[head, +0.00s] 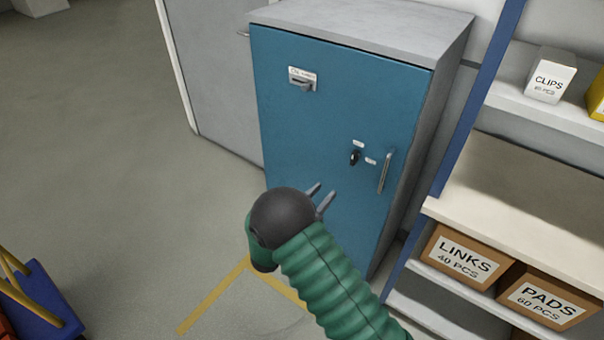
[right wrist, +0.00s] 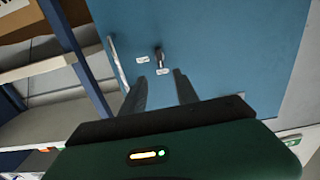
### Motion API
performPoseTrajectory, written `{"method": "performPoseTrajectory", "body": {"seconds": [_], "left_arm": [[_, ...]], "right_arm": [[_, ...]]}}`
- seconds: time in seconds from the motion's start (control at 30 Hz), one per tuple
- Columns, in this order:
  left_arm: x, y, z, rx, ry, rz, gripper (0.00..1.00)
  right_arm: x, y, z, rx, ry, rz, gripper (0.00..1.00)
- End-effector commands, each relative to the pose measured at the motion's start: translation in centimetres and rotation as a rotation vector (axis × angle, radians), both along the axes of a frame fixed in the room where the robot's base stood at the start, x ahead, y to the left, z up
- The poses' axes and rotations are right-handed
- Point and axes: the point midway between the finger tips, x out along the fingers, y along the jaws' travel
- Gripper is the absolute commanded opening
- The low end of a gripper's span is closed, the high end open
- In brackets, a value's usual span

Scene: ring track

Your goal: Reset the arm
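My right gripper (head: 319,198) is in front of the blue door of a cabinet (head: 300,130), below and left of its dark knob. In the right wrist view its two fingers (right wrist: 161,88) are apart with nothing between them. The green sleeved right arm (head: 330,275) comes in from the bottom right. The black knob (head: 354,158) sits between small white labels; it also shows in the right wrist view (right wrist: 159,55), just beyond the fingertips. The fingers look clear of it. My left gripper is not in view.
A vertical bar handle (head: 385,171) is right of the knob. A labelled slot (head: 302,80) is higher on the door. Shelving on the right holds a LINKS box (head: 464,255) and a PADS box (head: 547,297). A blue and yellow object (head: 42,300) stands lower left.

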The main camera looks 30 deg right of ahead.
Motion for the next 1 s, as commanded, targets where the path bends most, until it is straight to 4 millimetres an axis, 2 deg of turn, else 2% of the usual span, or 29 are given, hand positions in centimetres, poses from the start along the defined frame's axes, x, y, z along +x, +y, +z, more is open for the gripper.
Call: {"method": "performPoseTrajectory", "body": {"seconds": [0.17,0.27,0.33,0.37,0.4,0.47,0.5,0.57,0.6,0.7,0.73,0.8,0.83,0.9,1.0], "left_arm": [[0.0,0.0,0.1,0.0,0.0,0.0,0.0],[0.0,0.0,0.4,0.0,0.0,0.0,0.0],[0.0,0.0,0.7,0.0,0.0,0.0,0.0],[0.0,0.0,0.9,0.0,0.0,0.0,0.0],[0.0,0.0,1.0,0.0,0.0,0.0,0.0],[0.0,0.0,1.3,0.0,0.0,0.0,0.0],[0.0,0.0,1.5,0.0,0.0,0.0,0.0],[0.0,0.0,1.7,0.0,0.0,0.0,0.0],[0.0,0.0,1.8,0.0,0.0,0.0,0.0],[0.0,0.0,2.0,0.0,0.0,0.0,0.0],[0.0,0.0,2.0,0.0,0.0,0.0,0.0],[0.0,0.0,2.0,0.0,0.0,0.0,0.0],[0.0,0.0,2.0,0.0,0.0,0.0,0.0],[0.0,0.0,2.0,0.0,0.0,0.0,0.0],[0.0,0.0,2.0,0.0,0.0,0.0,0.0]], "right_arm": [[0.5,0.5,0.2,0.027,0.002,0.031,0.36],[2.9,1.9,0.4,0.164,0.026,0.175,0.36],[4.7,4.8,0.5,0.316,0.082,0.351,0.36],[5.0,6.4,0.6,0.384,0.123,0.435,0.36],[4.8,9.0,0.6,0.475,0.194,0.548,0.36],[2.9,12.8,0.4,0.592,0.33,0.703,0.36],[0.6,15.2,0.3,0.655,0.436,0.792,0.36],[-3.9,17.7,0.1,0.727,0.618,0.894,0.36],[-7.2,18.6,-0.1,0.756,0.735,0.937,0.36],[-13.8,19.1,-0.5,0.787,0.972,0.977,0.36],[-15.3,18.9,-0.5,0.789,1.024,0.979,0.36],[-17.8,18.6,-0.6,0.791,1.114,0.975,0.36],[-18.4,18.4,-0.6,0.79,1.136,0.973,0.36],[-19.3,18.2,-0.6,0.79,1.166,0.969,0.36],[-19.4,18.2,-0.7,0.791,1.171,0.969,0.36]]}}
